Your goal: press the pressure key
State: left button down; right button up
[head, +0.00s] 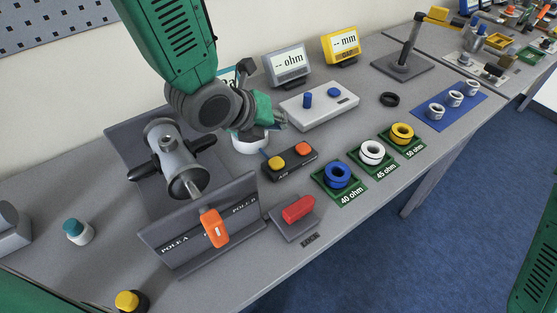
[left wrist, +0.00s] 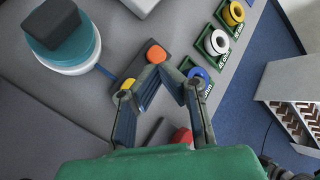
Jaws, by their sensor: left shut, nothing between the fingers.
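A black box marked AIR (head: 308,168) lies on the table with a yellow button (head: 276,163) and an orange button (head: 302,149). I cannot tell which is the pressure key. My left gripper (head: 276,118) is shut and empty, above and behind the box in the head view. In the left wrist view its fingertips (left wrist: 160,74) overlap the box, close to the orange button (left wrist: 156,53) and right of the yellow button (left wrist: 127,84). I cannot tell whether they touch it. My right gripper is not in view.
A white pot (head: 250,145) stands beside the box, partly hidden by my gripper. A grey fixture (head: 180,235) with an orange handle (head: 214,228) stands left. A red switch (head: 298,208) lies in front. Green trays with rings (head: 338,178) and a two-knob panel (head: 320,104) are to the right.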

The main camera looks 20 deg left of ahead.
aim_at(276, 162)
pick_arm(q)
jog(key=shift+s+a, duration=0.2)
jog(key=shift+a, duration=0.05)
notch_tip(276, 162, down, 8)
jog(key=b, duration=0.6)
jog(key=shift+w+d+r+b, duration=0.1)
jog(key=shift+b, duration=0.2)
jog(key=shift+f, duration=0.4)
jog(key=shift+b, duration=0.3)
dwell(0.4)
jog(key=shift+f, duration=0.4)
